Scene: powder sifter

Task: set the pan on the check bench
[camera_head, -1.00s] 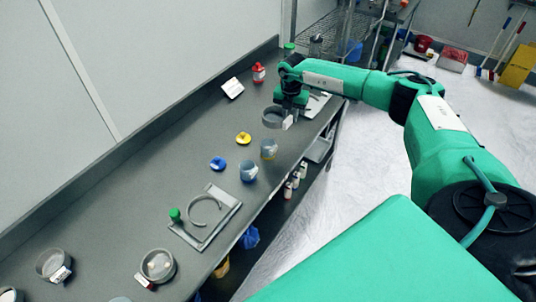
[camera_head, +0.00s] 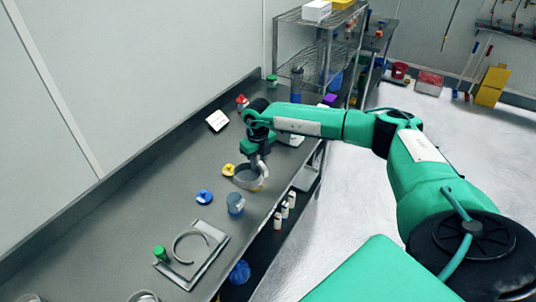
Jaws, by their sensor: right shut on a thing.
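The pan (camera_head: 246,178) is a shallow round grey dish. My right gripper (camera_head: 258,162) is shut on its far rim and holds it over the long grey bench (camera_head: 115,225). The pan covers most of a jar behind it; a bit of yellow shows at its lower right edge. I cannot tell how high the pan is above the bench top. I cannot tell which surface is the check bench. My left gripper is not in view.
A blue jar (camera_head: 235,203), a blue knob (camera_head: 204,197) and a yellow knob (camera_head: 228,170) stand close to the pan. A frame with a ring (camera_head: 191,247) and a green-topped post (camera_head: 160,254) lie nearer. A wire shelf (camera_head: 315,50) stands behind.

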